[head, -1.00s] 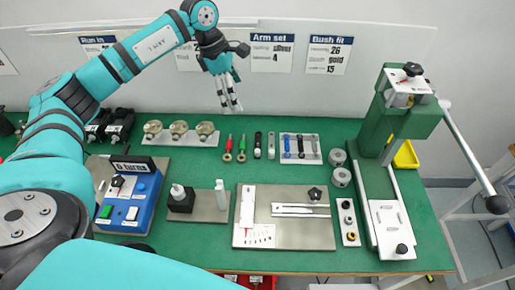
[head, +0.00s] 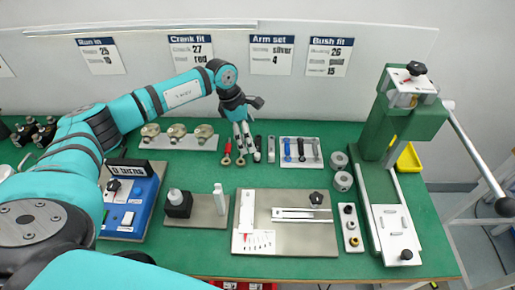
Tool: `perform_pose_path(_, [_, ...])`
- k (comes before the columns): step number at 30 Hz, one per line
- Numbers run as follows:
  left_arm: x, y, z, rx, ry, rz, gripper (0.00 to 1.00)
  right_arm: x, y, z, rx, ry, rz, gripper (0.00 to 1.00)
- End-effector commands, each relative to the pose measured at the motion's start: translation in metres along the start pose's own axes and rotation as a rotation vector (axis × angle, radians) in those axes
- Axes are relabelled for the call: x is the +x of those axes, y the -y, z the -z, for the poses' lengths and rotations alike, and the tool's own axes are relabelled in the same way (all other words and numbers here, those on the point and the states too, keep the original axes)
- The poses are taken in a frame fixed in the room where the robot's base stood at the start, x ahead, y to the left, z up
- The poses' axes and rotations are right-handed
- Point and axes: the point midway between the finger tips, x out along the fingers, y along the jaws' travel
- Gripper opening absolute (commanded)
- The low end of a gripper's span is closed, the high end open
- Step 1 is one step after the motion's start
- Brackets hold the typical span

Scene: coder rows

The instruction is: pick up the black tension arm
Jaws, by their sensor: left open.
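A slim black part (head: 258,146) lies on the green table top, beside a similar silver one (head: 271,149). To their right, a small pale plate (head: 309,162) holds blue, black (head: 301,149) and silver arm-like parts. The parts are too small for me to tell which black one is the tension arm. My left gripper (head: 245,145) points down with its fingers apart and nothing between them. My right gripper is not in view.
A plate with several round brass-coloured parts (head: 177,132) is left of the gripper. A green press (head: 408,120) with a long lever stands at the right. Bare green table lies between.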

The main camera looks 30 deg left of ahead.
Motion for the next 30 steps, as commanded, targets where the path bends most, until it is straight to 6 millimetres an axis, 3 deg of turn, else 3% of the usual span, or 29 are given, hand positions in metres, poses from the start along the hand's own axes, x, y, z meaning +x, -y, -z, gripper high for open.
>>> perform_pose_path(7, [0.017, 0.000, -0.002, 0.001, -0.001, 0.002, 1.00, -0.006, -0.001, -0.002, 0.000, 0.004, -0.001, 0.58])
perform_pose_path(15, [0.056, -0.001, -0.006, 0.000, -0.002, 0.002, 1.00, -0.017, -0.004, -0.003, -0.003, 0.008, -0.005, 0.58])
perform_pose_path(24, [0.062, -0.002, -0.005, 0.001, -0.001, 0.000, 1.00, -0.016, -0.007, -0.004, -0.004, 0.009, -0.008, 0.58])
perform_pose_path(30, [0.061, -0.001, -0.005, 0.000, -0.001, 0.000, 0.75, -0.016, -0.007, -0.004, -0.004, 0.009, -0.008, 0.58])
